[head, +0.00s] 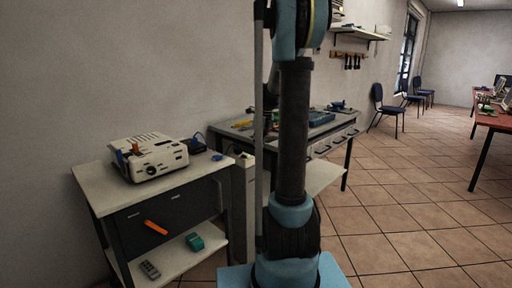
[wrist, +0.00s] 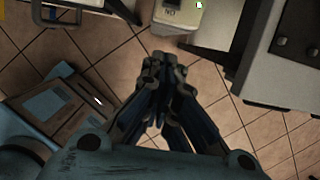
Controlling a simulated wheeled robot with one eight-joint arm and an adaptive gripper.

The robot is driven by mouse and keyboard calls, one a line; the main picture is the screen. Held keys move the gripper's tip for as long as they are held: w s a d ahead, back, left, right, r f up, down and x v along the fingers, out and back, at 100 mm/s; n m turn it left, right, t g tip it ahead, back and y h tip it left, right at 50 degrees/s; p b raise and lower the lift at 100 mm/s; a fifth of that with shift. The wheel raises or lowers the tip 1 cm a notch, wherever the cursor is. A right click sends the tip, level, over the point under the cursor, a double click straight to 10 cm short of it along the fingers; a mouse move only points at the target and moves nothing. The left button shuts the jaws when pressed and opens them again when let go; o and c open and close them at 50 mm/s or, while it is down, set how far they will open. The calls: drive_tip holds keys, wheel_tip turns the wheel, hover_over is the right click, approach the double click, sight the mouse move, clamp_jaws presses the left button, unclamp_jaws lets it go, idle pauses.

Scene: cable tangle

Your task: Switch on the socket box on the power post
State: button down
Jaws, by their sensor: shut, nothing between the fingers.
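The pale power post (head: 243,205) stands between the left cabinet and the workbench in the head view, partly hidden by my arm. A small socket box with a green spot (head: 244,156) seems to sit on its top. In the wrist view, what looks like the post's top (wrist: 183,13) is at the upper edge, cut off by the frame, with a small pale-green spot. Its switch position cannot be made out. My gripper (wrist: 165,65) is shut and empty in the wrist view, pointing toward the post, apart from it, over the tiled floor. The head view does not clearly show my gripper.
The cabinet (head: 88,183) at left carries a white projector (head: 152,158); an orange handle, a teal roll and a remote show below. The workbench (head: 335,130) with tools stands right of the post. Tiled floor (head: 400,215) is clear to the right; chairs and a red table are farther off.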

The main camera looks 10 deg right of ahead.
sight(248, 160)
drive_tip(key=shift+w+a+f, duration=0.6)
drive_tip(key=shift+w+f, duration=0.2)
drive_tip(key=shift+f, duration=0.5)
drive_tip(key=shift+w+a+f, duration=0.55)
drive_tip(key=shift+w+f, duration=0.3)
drive_tip(key=shift+f, duration=0.45)
drive_tip(key=shift+w+a+f, duration=0.6)
drive_tip(key=shift+w+f, duration=0.2)
drive_tip(key=shift+f, duration=0.5)
drive_tip(key=shift+w+d, duration=0.1)
drive_tip(key=shift+d, duration=0.05)
